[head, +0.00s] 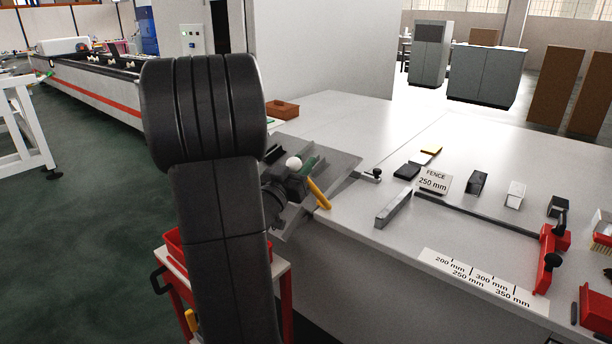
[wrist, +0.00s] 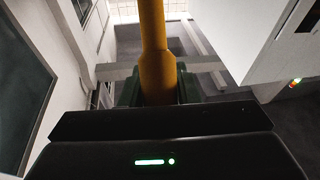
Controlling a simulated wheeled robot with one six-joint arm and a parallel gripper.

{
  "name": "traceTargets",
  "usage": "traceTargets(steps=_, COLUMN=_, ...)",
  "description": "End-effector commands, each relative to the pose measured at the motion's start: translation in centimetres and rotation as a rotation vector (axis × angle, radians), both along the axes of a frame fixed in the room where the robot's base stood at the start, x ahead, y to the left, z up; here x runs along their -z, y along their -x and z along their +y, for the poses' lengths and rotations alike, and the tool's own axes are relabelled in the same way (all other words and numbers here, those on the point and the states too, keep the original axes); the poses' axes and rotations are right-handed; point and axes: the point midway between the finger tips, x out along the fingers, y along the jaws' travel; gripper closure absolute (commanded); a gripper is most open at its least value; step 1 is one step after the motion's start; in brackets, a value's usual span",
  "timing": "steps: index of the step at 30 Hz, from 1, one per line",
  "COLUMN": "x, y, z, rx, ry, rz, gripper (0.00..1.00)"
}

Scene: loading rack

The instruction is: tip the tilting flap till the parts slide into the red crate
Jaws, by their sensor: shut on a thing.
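The tilting flap (head: 338,160) is a grey plate at the left edge of the workbench, sloping down toward the lower left. A yellow handle (head: 319,195) sticks out at its front; it also shows upright in the wrist view (wrist: 153,30). My gripper (head: 304,180) is shut on this handle, with its green fingers (wrist: 158,92) on both sides of it. The red crate (head: 172,240) stands low at the left on a stand, partly hidden behind my arm.
The workbench (head: 370,270) carries a fence sign (head: 434,182), a grey bar (head: 393,209), a red clamp (head: 549,258) and several small blocks right of the flap. A brown box (head: 284,110) sits behind the flap. Open green floor lies at the left.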

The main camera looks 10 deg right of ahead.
Motion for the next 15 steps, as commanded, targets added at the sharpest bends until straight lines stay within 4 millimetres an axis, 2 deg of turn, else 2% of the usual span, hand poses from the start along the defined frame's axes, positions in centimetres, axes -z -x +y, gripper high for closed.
traceTargets(steps=1, x=1.4, y=0.4, z=0.5, rx=-0.003, ry=0.016, rz=-0.013, gripper=1.00)
traceTargets(steps=15, x=3.7, y=2.8, z=3.5, rx=-0.001, ry=0.165, rz=-0.129, gripper=1.00)
